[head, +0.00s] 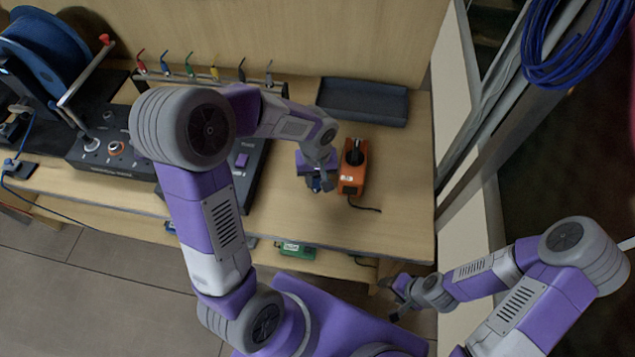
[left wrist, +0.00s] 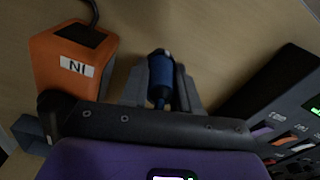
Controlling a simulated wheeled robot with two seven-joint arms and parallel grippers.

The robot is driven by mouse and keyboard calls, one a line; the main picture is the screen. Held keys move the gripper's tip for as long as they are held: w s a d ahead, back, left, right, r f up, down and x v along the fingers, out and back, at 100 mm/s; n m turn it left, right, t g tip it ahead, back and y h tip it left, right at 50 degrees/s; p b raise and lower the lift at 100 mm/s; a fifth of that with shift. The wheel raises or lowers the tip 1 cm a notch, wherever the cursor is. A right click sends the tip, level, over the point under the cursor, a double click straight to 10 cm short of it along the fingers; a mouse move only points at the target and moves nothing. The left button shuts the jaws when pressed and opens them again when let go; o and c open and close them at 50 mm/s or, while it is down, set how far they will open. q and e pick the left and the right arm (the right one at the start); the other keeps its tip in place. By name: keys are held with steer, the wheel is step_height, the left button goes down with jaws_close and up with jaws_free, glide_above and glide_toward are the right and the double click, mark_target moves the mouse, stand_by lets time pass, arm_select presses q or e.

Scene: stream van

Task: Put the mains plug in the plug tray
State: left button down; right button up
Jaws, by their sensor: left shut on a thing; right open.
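The blue mains plug (left wrist: 160,72) is between the fingers of my left gripper (left wrist: 161,88) in the left wrist view. That gripper is shut on it. In the head view my left gripper (head: 320,184) is over the bench, just left of the orange box, and the plug is mostly hidden by the fingers. The dark, shallow plug tray (head: 361,117) lies at the back right of the bench, beyond the gripper, and looks empty. My right gripper (head: 396,297) is open and empty, off the bench's front edge.
An orange box (head: 353,181) with a black top part and a short cable stands between my left gripper and the bench's right side. A dark control panel (head: 250,165) is to the left. Several coloured leads hang along the back. A blue cable reel (head: 45,50) is far left.

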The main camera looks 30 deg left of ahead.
arm_select(q)
steer(key=shift+w+f, duration=0.1)
steer(key=shift+f, duration=1.1)
steer(key=shift+f+b, duration=0.2)
steer(key=shift+b, duration=0.2)
steer(key=c, duration=0.8)
jaws_free()
